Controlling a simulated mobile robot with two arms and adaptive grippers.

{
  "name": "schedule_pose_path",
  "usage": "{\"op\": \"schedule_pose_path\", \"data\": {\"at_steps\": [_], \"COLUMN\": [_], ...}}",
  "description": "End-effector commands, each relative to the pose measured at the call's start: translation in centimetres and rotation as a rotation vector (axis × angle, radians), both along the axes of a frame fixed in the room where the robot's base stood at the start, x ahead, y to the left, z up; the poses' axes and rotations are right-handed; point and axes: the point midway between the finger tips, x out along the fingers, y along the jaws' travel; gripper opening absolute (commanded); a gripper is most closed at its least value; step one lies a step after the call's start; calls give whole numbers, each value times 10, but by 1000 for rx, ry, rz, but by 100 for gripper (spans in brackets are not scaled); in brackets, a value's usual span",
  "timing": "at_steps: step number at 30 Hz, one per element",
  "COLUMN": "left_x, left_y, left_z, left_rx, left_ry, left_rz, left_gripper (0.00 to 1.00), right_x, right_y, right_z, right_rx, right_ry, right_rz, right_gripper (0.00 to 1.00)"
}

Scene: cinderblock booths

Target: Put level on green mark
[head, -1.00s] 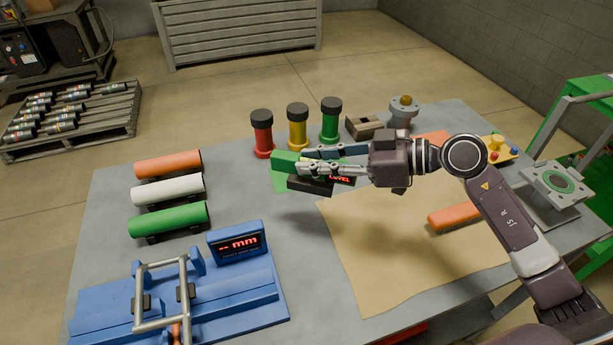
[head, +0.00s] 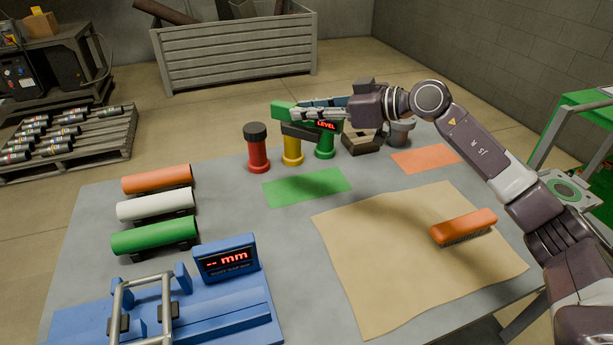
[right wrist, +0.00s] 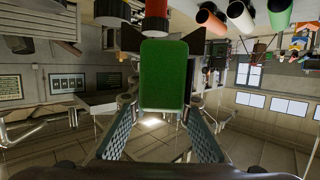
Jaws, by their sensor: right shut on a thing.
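The level is a bar with a green end (head: 283,109) and a black body with a red "LEVEL" display. My right gripper (head: 300,112) is shut on it and holds it raised, clear of the table, in front of the colored canisters in the head view. In the right wrist view the level's green face (right wrist: 163,75) fills the space between the two fingers. The green mark (head: 308,187) is a flat green rectangle on the grey table, fully visible and bare, below the level in the picture. My left gripper is not in view.
Red (head: 257,150), yellow (head: 292,152) and green (head: 325,146) canisters stand at the back. An orange mark (head: 425,158) is at the back right. An orange brush (head: 463,226) lies on brown paper (head: 400,270). Colored cylinders and a blue gauge (head: 226,262) are at left.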

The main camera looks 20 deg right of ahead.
Motion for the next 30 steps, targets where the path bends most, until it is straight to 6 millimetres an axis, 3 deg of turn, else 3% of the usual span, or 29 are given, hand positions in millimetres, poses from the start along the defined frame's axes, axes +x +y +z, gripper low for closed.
{"op": "schedule_pose_path", "data": {"at_steps": [1, 6, 12, 19, 25, 30], "left_x": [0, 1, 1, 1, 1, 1], "left_y": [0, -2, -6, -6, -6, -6], "left_z": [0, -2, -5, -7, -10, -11], "left_rx": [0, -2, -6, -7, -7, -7], "left_ry": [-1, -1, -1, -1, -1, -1], "left_rz": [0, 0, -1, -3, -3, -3], "left_gripper": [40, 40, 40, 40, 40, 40], "right_x": [0, -1, 0, 0, 0, 0], "right_y": [0, 1, 1, 1, 0, 1], "right_z": [-16, -62, -106, -126, -157, -163], "right_rx": [4, 5, 4, 4, 3, 2], "right_ry": [7, 5, 2, 0, -1, -4], "right_rz": [0, 1, 0, 0, -1, 1], "right_gripper": [0, 0, 0, 0, 0, 0]}}
